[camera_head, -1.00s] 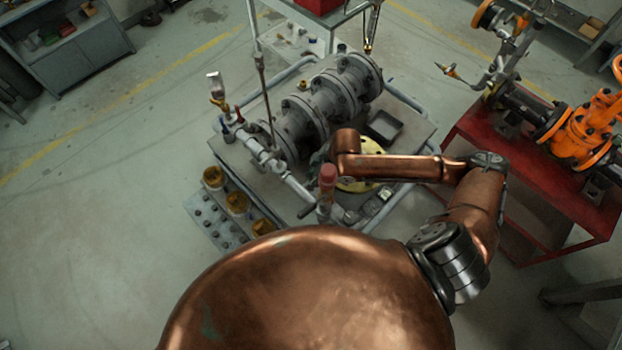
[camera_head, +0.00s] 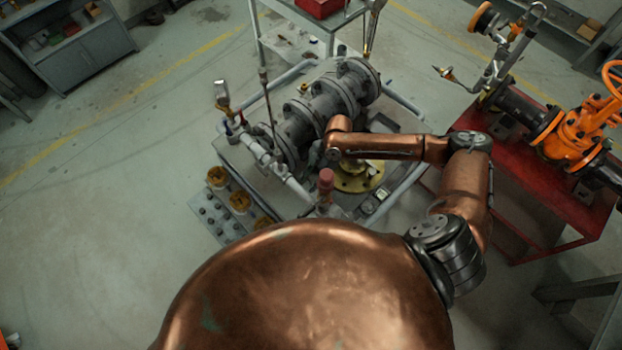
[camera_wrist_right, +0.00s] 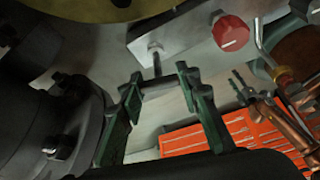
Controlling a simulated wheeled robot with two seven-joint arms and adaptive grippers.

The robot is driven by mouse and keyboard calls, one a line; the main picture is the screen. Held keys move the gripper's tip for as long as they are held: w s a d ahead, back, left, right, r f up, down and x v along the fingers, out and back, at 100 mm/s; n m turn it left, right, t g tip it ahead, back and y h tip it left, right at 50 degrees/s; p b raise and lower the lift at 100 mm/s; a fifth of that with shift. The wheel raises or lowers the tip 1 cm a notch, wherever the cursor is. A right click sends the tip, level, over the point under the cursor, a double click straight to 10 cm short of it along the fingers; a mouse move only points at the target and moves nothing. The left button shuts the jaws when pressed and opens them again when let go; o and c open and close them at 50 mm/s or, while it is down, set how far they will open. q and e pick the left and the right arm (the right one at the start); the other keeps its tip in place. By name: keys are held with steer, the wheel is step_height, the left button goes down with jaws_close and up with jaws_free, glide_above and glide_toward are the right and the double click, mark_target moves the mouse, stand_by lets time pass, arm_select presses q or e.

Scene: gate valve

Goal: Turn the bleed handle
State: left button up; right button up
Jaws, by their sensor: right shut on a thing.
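The bleed handle (camera_wrist_right: 158,84) is a small grey T-shaped bar on a thin stem in the right wrist view. The stem runs up to a pale metal block (camera_wrist_right: 180,35). My right gripper (camera_wrist_right: 160,76) has its green-padded fingers at the two ends of the bar and is shut on it. In the head view my right gripper (camera_head: 316,154) is a small dark shape beside the grey flanged valve body (camera_head: 330,98), largely hidden by my copper wrist. The handle cannot be made out there. My left gripper is not in view.
A red knob (camera_wrist_right: 231,32) and copper-coloured fittings (camera_wrist_right: 290,115) lie right of the fingers. A dark flange (camera_wrist_right: 60,125) is close on the left. In the head view a red bench (camera_head: 520,190) with an orange valve (camera_head: 575,130) stands right; open floor lies left.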

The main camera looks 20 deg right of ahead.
steer(key=shift+n+g, duration=0.3)
steer(key=shift+n, duration=0.3)
steer(key=o, duration=1.2)
steer(key=shift+c, duration=0.2)
steer(key=shift+r, duration=0.1)
steer(key=v, duration=1.2)
steer(key=shift+w, duration=0.1)
